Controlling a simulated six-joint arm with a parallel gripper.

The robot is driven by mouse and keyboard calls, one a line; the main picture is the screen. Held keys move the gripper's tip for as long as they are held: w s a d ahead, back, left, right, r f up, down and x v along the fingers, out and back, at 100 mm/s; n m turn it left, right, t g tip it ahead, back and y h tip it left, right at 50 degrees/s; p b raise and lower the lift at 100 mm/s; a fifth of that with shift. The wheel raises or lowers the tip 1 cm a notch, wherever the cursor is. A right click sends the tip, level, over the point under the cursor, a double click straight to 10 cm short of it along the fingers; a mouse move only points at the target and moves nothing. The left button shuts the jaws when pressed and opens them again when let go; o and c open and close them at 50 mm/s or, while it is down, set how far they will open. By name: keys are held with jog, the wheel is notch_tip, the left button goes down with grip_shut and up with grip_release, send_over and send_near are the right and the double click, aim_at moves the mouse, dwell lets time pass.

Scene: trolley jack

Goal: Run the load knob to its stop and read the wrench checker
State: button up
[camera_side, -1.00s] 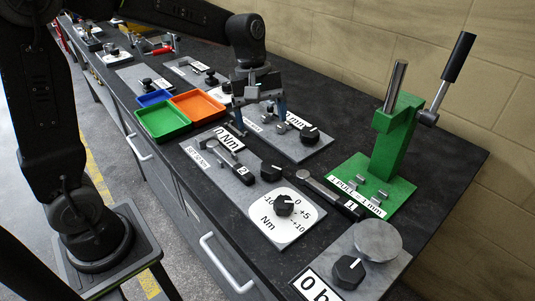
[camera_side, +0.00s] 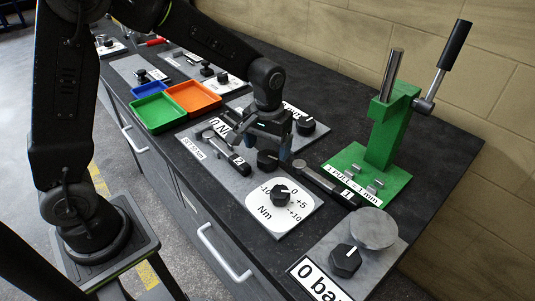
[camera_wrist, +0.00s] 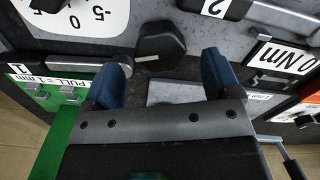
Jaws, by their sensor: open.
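The wrench checker is a grey plate (camera_side: 205,166) with a "SET 0 Nm" label and a display card (camera_side: 219,129) that reads "0 Nm" in the wrist view (camera_wrist: 283,57). A wrench tagged 2 (camera_side: 232,154) lies on it. A black knob (camera_side: 268,161) with a pale pointer line, apparently the load knob, sits at the plate's right end. My gripper (camera_side: 268,148) is open just above this knob. In the wrist view, the knob (camera_wrist: 160,43) lies between and slightly beyond my blue fingertips (camera_wrist: 164,61), with no visible contact.
A white Nm dial (camera_side: 281,205) stands in front of the knob. A wrench tagged 1 (camera_side: 323,186) lies to the right. The green press (camera_side: 392,135) rises at the right. Orange (camera_side: 193,98), green (camera_side: 158,112) and blue trays lie behind left. A "0 bar" unit (camera_side: 345,260) is at front right.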

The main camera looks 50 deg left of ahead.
aim_at(268, 156)
jog(key=shift+f, duration=1.6)
jog(key=c, duration=0.9)
